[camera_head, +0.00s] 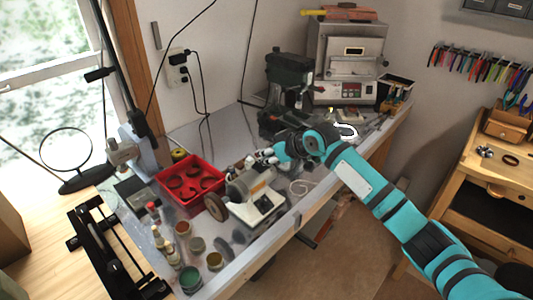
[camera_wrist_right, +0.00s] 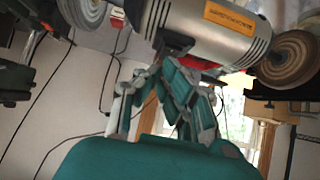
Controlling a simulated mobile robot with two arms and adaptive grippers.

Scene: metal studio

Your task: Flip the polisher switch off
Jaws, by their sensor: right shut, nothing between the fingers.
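The polisher (camera_head: 250,187) stands on the metal bench in the head view, with a silver motor body, a pale base and a brown wheel at its left end. In the right wrist view its motor (camera_wrist_right: 222,30) with an orange label shows upside down, a tan wheel (camera_wrist_right: 297,60) at its right. My right gripper (camera_head: 258,158) is shut and empty at the polisher's far side, close to the motor. Its fingers (camera_wrist_right: 168,62) show just below the motor in the right wrist view; I cannot tell if they touch it. My left gripper is not in view.
A red tray (camera_head: 166,178) stands left of the polisher, with several jars and bottles in front. A dark drill press (camera_head: 288,78) and a grey kiln (camera_head: 345,60) stand behind.

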